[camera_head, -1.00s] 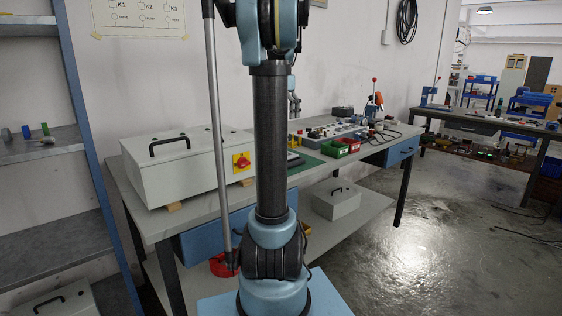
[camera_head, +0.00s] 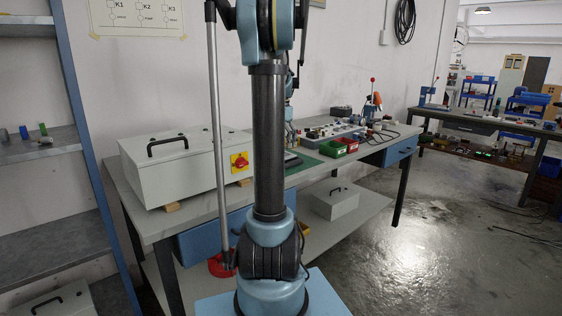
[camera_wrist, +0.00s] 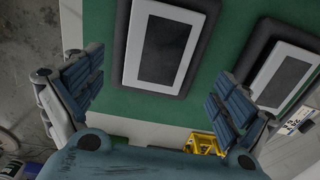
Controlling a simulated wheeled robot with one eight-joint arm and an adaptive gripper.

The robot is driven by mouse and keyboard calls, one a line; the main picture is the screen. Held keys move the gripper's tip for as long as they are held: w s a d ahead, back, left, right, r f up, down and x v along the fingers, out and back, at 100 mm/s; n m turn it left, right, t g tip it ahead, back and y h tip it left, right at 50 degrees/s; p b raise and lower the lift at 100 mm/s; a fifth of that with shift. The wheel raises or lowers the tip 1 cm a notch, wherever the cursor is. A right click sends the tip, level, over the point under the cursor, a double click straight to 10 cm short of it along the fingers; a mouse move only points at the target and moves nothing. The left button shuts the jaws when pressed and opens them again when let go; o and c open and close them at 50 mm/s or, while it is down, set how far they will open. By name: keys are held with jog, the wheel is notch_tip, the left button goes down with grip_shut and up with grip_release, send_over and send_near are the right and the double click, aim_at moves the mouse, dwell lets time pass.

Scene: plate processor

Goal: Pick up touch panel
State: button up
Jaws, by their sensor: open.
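In the wrist view a touch panel (camera_wrist: 146,80) with a white frame and dark screen lies on a green mat (camera_wrist: 207,60). It sits between and beyond my gripper's fingers, toward the top of the picture. A second, similar panel (camera_wrist: 262,88) lies to the right, partly covered by the right finger. My gripper (camera_wrist: 158,95) is open, with nothing between its fingers. In the head view one panel (camera_head: 293,162) shows beside my arm on the workbench.
A yellow object (camera_wrist: 203,144) lies near the mat's lower edge in the wrist view. On the bench stand a large white box (camera_head: 165,180) at left and green and red bins (camera_head: 333,149) at right. A shelf (camera_head: 40,148) stands at far left.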

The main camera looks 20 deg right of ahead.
jog(key=shift+f, duration=2.6)
jog(key=shift+c, duration=0.2)
jog(key=c, duration=1.4)
